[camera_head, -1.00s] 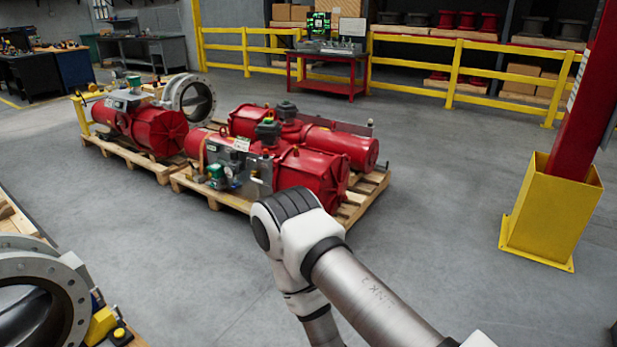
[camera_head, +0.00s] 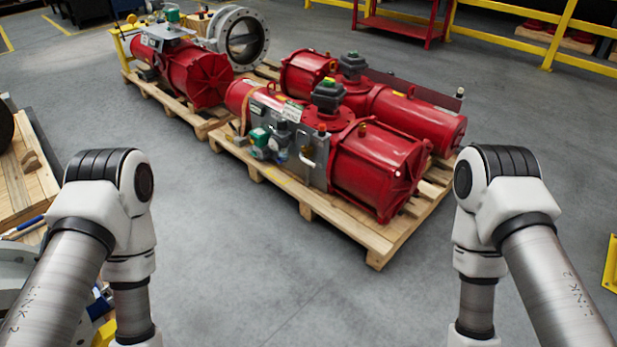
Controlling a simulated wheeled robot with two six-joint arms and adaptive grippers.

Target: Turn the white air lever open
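A white lever (camera_head: 308,160) shows on the grey panel at the near side of the front red valve actuator (camera_head: 372,165). The actuator lies on a wooden pallet (camera_head: 345,232) ahead of me. Green and grey fittings (camera_head: 268,143) sit just left of the lever. My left arm (camera_head: 110,215) and my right arm (camera_head: 500,220) stand at the two sides, bent downward and apart from the actuator. Both grippers are below the picture's edge and hidden.
A second red actuator (camera_head: 420,118) lies behind the first. Another (camera_head: 190,72) lies at the back left beside a grey ring flange (camera_head: 243,38). Yellow rails (camera_head: 520,12) run behind. The floor (camera_head: 300,290) between my arms and the pallet is clear.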

